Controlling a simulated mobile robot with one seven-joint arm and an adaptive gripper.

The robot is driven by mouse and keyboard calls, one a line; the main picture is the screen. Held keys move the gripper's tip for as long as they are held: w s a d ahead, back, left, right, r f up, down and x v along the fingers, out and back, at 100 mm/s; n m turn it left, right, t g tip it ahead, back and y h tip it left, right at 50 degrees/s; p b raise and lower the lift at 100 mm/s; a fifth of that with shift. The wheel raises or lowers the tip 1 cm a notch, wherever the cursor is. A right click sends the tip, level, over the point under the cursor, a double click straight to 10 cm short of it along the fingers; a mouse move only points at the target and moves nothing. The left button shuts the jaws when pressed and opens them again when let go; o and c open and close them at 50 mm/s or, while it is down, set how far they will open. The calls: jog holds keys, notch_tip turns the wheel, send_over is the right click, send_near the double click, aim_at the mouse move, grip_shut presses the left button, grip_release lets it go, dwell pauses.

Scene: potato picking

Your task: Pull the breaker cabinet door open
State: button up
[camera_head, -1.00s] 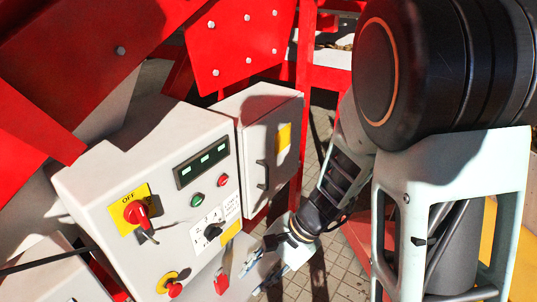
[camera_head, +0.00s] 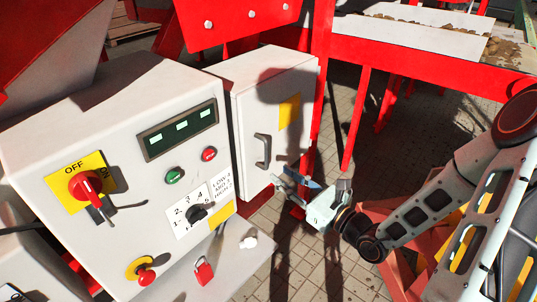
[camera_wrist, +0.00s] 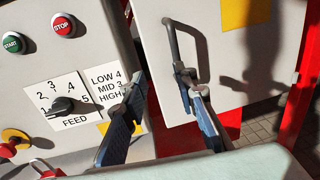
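The breaker cabinet (camera_head: 240,110) is a white box to the right of the control panel. Its door (camera_head: 295,85) looks shut and carries a yellow label and a dark upright handle (camera_head: 263,150). My gripper (camera_head: 281,183) is just below and right of the handle in the head view. In the wrist view the handle (camera_wrist: 174,42) stands above my gripper (camera_wrist: 161,88), whose two fingers are spread with nothing between them. The right fingertip overlaps the handle's lower end; I cannot tell whether they touch.
The white control panel (camera_head: 110,125) stands close on the left, with a red OFF switch (camera_head: 86,186), buttons, a feed knob (camera_head: 196,212) and a red padlock (camera_head: 204,270). A red post (camera_head: 322,75) rises right of the cabinet. Tiled floor (camera_head: 300,265) lies below.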

aim_at(266, 166)
jog(key=shift+m+t+h, duration=0.3)
jog(key=shift+m+t, duration=0.2)
jog(key=shift+t, duration=0.1)
jog(key=x, duration=0.3)
jog(key=w+d+b+x, duration=0.1)
jog(key=x, duration=0.6)
jog(key=shift+w+r, duration=0.15)
jog(key=shift+w, duration=0.3)
jog(key=shift+c, duration=0.7)
grip_shut()
